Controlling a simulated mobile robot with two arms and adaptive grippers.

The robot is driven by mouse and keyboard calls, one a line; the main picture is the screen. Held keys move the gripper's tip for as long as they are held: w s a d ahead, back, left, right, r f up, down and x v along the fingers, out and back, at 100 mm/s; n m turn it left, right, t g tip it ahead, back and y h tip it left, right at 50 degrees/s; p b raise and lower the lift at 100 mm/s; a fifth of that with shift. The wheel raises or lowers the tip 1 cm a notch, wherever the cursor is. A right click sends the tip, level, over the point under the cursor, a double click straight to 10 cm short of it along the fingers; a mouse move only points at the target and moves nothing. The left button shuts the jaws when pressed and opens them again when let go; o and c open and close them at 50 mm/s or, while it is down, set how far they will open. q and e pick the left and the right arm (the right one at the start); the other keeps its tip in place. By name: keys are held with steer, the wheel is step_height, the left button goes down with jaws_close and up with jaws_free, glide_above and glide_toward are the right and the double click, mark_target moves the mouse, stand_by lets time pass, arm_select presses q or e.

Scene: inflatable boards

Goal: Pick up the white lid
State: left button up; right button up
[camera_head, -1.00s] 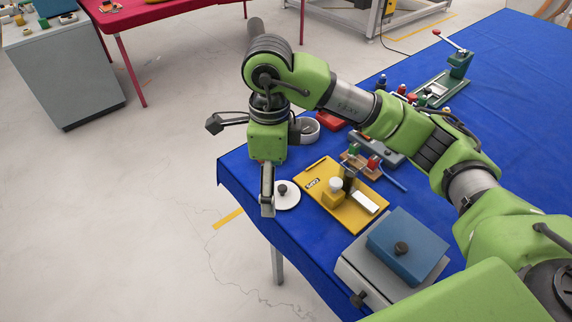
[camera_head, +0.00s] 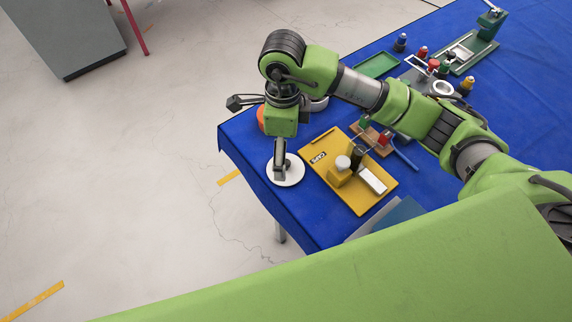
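The white lid (camera_head: 292,179) is a round disc lying near the left corner of the blue-covered table. My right gripper (camera_head: 280,174) points down over the middle of the lid, and its fingers hide the lid's dark knob. I cannot tell whether the fingers touch the knob or are closed around it. The lid appears flat on the cloth. My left gripper is not in view.
A yellow tray (camera_head: 321,146) with a yellow-and-white bottle (camera_head: 341,171) and a white block (camera_head: 373,180) lies just right of the lid. A white round container (camera_head: 319,104) is partly hidden behind my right arm. The table edge is close on the left.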

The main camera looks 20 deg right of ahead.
steer(key=shift+s+f+p, duration=0.4)
steer(key=shift+f+p, duration=0.35)
steer(key=shift+p, duration=0.05)
step_height(320, 180, down, 2)
steer(key=shift+d+f+p, duration=0.1)
steer(key=shift+f+p, duration=0.15)
steer(key=shift+p, duration=0.2)
steer(key=shift+f, duration=0.45)
steer(key=c, duration=1.1)
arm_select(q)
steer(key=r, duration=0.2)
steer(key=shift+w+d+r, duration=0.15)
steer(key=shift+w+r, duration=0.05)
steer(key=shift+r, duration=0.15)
